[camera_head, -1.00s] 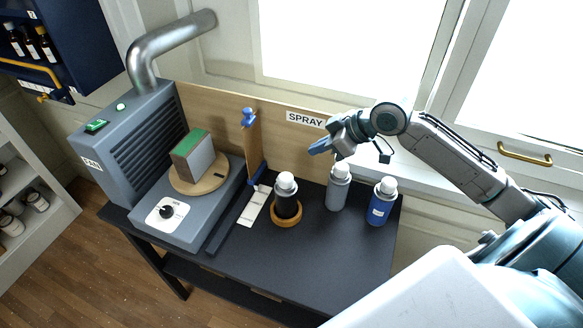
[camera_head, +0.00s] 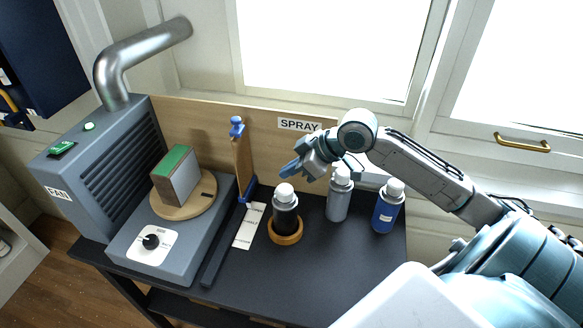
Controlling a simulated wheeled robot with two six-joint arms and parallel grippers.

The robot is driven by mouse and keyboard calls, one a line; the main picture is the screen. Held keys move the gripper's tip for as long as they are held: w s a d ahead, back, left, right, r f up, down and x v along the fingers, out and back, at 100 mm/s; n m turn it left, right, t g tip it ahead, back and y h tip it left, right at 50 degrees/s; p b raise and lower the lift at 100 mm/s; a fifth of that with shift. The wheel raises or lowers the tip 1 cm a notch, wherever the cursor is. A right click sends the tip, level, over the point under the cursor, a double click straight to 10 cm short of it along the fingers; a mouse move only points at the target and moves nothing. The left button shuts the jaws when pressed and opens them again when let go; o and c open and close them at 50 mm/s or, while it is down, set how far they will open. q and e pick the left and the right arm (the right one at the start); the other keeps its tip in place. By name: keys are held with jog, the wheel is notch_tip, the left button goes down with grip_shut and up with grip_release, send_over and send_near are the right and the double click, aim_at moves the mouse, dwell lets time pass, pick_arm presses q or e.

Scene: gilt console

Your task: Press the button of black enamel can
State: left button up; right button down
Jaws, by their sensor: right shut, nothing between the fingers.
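The black enamel can (camera_head: 285,218) stands upright in a round wooden ring (camera_head: 286,238) on the dark table. Its white top (camera_head: 285,193) faces up and is uncovered. My right gripper (camera_head: 291,169) is shut and empty. Its blue fingertips show just above and behind the can's top in the picture, apart from it as far as I can tell. The left gripper is not in view.
A grey can (camera_head: 338,203) and a blue can (camera_head: 386,212) stand to the right. A wooden divider (camera_head: 243,165) with blue clamps, a turntable (camera_head: 183,205) bearing a block, and a grey fan unit (camera_head: 95,185) are left. The table's front right (camera_head: 335,265) is clear.

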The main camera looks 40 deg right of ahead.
aim_at(280, 188)
notch_tip(280, 188, down, 3)
jog(key=shift+w+a+b, duration=0.15)
jog(key=shift+b, duration=0.85)
jog(key=shift+f+b, duration=0.3)
jog(key=shift+b, duration=0.05)
jog(key=shift+s+d+f, duration=0.15)
jog(key=shift+s+d, duration=0.15)
jog(key=shift+s, duration=0.05)
jog(key=shift+w+a, duration=0.15)
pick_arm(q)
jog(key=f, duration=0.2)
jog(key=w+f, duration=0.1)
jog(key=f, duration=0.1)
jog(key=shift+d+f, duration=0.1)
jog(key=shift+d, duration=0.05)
pick_arm(e)
jog(key=shift+f, duration=0.1)
